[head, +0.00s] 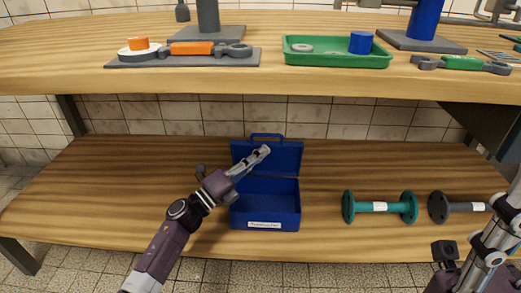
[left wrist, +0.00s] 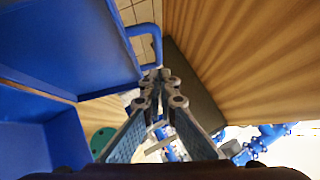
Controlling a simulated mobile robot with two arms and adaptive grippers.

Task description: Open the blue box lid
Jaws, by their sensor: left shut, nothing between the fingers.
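The blue box (head: 265,217) stands on the lower wooden shelf with a white label on its front. Its blue lid (head: 287,158) is raised at the back, roughly upright, with a handle on its top edge. The lid (left wrist: 75,45) also shows in the left wrist view, with the handle (left wrist: 148,42) beyond it. My left gripper (head: 264,151) is shut and empty, in front of the lid near its upper middle. Whether it touches the lid cannot be told. In the left wrist view its fingers (left wrist: 160,78) are together.
A teal flanged spool (head: 380,207) and a dark spool (head: 462,207) lie right of the box. The upper shelf (head: 200,84) hangs above, bearing a green tray (head: 335,61) and tools. The lower shelf (head: 90,195) is clear on the left.

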